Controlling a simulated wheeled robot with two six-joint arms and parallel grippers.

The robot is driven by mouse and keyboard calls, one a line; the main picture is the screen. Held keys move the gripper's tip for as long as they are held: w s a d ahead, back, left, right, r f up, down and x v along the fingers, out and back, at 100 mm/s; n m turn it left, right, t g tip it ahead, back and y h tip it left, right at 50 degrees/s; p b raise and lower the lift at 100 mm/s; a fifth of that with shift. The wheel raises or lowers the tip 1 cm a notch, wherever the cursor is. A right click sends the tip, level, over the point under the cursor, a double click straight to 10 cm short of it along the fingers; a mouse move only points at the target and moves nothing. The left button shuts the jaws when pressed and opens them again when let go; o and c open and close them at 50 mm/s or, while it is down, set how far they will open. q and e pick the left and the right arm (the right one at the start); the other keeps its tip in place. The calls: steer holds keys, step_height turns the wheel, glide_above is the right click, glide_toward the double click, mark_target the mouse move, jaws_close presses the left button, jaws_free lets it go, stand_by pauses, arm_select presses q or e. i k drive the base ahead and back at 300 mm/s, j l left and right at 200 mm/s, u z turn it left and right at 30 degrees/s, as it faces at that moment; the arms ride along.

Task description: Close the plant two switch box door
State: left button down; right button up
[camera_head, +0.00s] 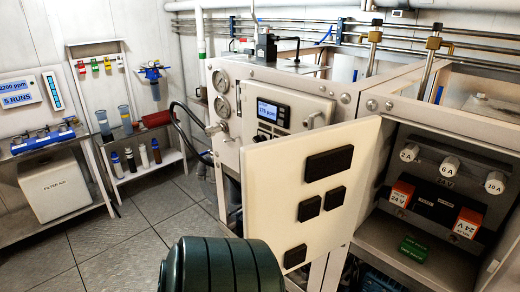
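A white switch box door (262,190) with several black rectangular blocks on its face stands swung open in the middle of the view. It angles out toward me from the left side of an open box (455,145) on the right. I cannot see a plate naming this box as plant two. Inside the box are white round fuses marked 2A (410,152), 6A (449,166) and 10A (495,183). Two orange and white 24 V relays (467,223) and a green block (413,248) sit below them. Neither of my grippers is in view.
A dark green rounded tank-like thing (222,264) stands in front, below the door. Behind the door is a panel with gauges (221,81) and a display (272,111). Shelves with bottles (143,155) stand at the left. The tiled floor (140,230) at left is clear.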

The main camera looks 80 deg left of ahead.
mark_target(303, 193)
steer(key=k+j, duration=0.1)
steer(key=j, duration=0.3)
steer(key=k+j, duration=0.1)
steer(key=j, duration=0.3)
steer(key=k+j, duration=0.1)
steer(key=j, duration=0.35)
steer(key=k+j, duration=0.1)
steer(key=j, duration=0.3)
steer(key=k+j, duration=0.1)
steer(key=j, duration=0.3)
